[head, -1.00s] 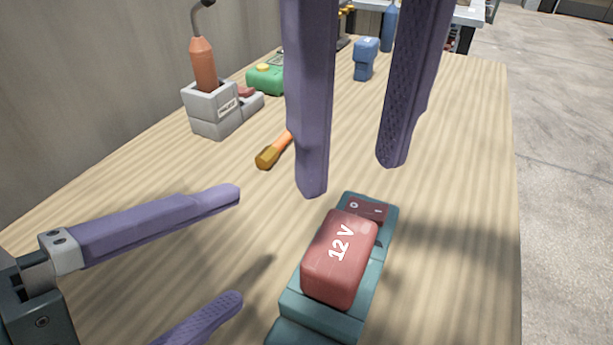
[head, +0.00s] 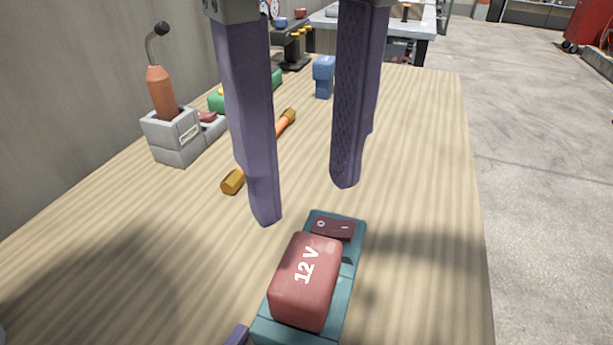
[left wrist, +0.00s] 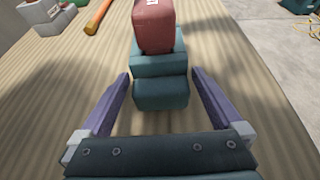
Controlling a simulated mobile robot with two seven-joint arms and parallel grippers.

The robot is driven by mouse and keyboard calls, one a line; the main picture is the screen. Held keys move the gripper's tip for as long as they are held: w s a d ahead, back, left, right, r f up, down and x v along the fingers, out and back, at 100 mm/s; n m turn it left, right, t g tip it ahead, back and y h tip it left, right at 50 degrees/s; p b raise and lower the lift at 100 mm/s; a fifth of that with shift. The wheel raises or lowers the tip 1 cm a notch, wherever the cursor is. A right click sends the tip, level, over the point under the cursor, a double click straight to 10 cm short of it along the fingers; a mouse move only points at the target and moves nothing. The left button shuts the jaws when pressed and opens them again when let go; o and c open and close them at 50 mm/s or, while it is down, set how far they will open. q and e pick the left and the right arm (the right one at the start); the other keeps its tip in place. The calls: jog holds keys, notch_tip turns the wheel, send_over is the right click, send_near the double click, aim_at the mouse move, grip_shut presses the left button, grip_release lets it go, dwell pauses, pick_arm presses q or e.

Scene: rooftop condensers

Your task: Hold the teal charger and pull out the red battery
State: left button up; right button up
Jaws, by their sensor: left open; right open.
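The red battery (head: 305,281), marked "12 V", sits in the teal charger (head: 345,280) on the wooden table. A dark red panel (head: 333,228) shows at the charger's far end. My right gripper (head: 307,205) is open and empty, its two purple fingers hanging above and beyond the battery. My left gripper (left wrist: 160,85) is open in the left wrist view, its fingers on either side of the near end of the teal charger (left wrist: 160,94), with gaps on both sides. In that view the red battery (left wrist: 154,27) stands farther off. In the head view only a purple fingertip shows at the bottom edge.
A grey holder (head: 172,137) with a soldering-iron-like tool stands at the left. A blue object (head: 323,76) stands farther back. The table (head: 420,200) is clear to the right.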

aim_at(302, 326)
pick_arm(q)
jog(key=x, duration=0.5)
jog(key=shift+w+d, duration=0.1)
jog(key=shift+w, duration=0.05)
grip_shut()
dwell(0.7)
dwell(0.3)
